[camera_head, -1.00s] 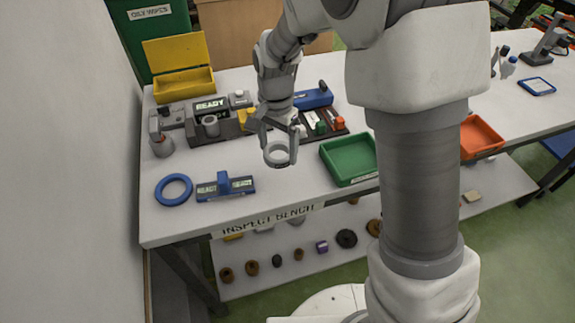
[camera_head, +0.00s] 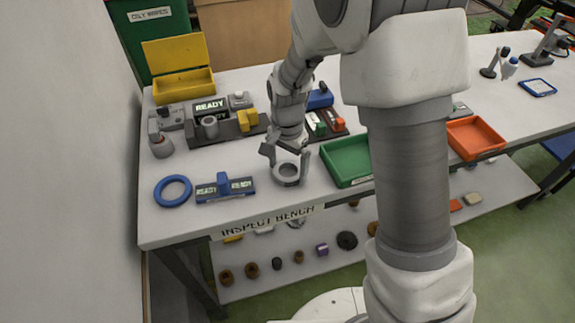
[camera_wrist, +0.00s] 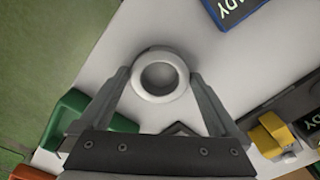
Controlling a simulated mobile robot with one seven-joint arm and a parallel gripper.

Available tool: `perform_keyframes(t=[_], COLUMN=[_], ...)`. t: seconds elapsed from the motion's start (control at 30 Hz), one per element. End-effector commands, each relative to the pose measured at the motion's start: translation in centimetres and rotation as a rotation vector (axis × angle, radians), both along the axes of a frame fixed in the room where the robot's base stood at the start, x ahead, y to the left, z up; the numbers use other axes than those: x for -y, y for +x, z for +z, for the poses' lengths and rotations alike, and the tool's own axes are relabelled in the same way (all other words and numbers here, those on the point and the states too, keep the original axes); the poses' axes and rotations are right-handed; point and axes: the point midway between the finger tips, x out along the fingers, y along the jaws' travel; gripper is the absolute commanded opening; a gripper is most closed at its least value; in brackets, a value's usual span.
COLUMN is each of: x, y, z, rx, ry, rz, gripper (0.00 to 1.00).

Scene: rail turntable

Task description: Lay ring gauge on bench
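The ring gauge (camera_head: 287,182), a thick pale grey ring, is at my gripper's fingertips over the front part of the white bench (camera_head: 235,222). My gripper (camera_head: 286,157) points down with one finger on each side of the ring. In the wrist view the ring gauge (camera_wrist: 160,96) lies flat between the two fingertips of my gripper (camera_wrist: 160,76), which appear to touch its sides. The ring is very low, at or just above the bench top; I cannot tell if it touches.
A green tray (camera_head: 347,181) stands close to the right of the ring. A blue ring (camera_head: 157,192) and a blue READY stand (camera_head: 238,195) lie to the left. A grey READY station (camera_head: 198,134) is behind. Clear bench lies between the stand and the gripper.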

Motion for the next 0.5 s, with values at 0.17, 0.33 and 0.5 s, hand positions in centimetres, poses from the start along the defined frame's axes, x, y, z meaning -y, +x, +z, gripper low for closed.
perform_keyframes(t=[0.17, 0.33, 0.5], x=[0.0, 0.0, -0.1], y=[0.0, 0.0, 0.1], z=[0.1, 0.7, 3.7], rx=[0.0, 0.001, 0.005], ry=[0.0, 0.0, 0.002], rz=[0.0, 0.0, 0.0], gripper=[1.0, 1.0, 1.0])
